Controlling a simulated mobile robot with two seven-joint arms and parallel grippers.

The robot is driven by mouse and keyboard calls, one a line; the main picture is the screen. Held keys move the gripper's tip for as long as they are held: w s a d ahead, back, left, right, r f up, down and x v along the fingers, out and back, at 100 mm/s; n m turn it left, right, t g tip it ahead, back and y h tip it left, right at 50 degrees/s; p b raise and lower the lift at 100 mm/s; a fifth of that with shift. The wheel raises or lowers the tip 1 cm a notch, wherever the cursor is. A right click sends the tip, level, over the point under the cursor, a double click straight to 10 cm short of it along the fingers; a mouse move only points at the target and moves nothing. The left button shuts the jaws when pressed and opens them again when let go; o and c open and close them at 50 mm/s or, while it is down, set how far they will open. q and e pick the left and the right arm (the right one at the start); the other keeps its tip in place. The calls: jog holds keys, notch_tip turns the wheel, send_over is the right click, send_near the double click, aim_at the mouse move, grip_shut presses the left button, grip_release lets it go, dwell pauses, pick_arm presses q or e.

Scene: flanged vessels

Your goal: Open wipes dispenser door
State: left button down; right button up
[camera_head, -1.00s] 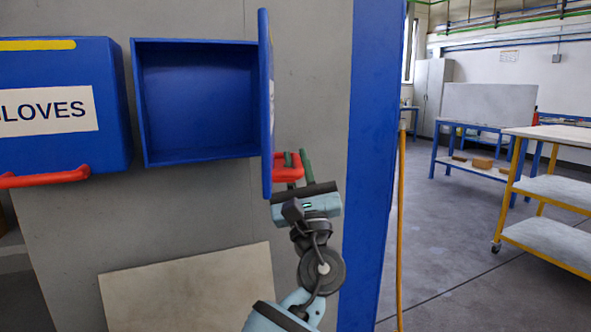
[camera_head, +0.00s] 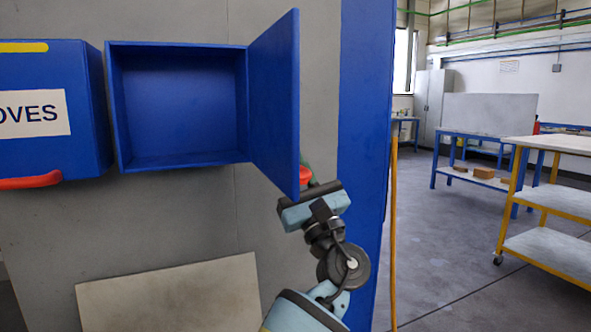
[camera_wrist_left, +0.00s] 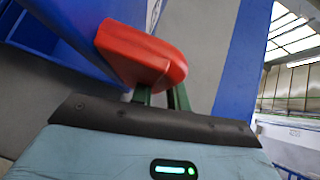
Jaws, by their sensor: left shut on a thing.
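The wipes dispenser is a blue wall box (camera_head: 185,105), open at the front and empty inside. Its blue door (camera_head: 274,105) is hinged on the box's right side and stands swung out, with its inner face showing. The red door handle (camera_head: 305,175) is mostly hidden behind the door's lower outer edge. In the left wrist view the handle (camera_wrist_left: 142,55) shows clearly, with my left gripper (camera_wrist_left: 160,97) shut on it between dark green fingers. In the head view, my left gripper (camera_head: 306,168) is partly hidden by the door. My right gripper is not in view.
A blue gloves box (camera_head: 50,110) with a red handle hangs at the left. A blue post (camera_head: 365,150) and a yellow pole (camera_head: 393,230) stand right of the door. A pale board (camera_head: 170,295) leans below. Open floor, a workbench and a shelf cart (camera_head: 555,195) lie further right.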

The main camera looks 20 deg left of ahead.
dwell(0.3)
pick_arm(q)
jog(key=c, duration=1.4)
grip_release()
jog(key=shift+o, duration=0.2)
jog(key=v, duration=0.8)
jog(key=shift+b, duration=0.4)
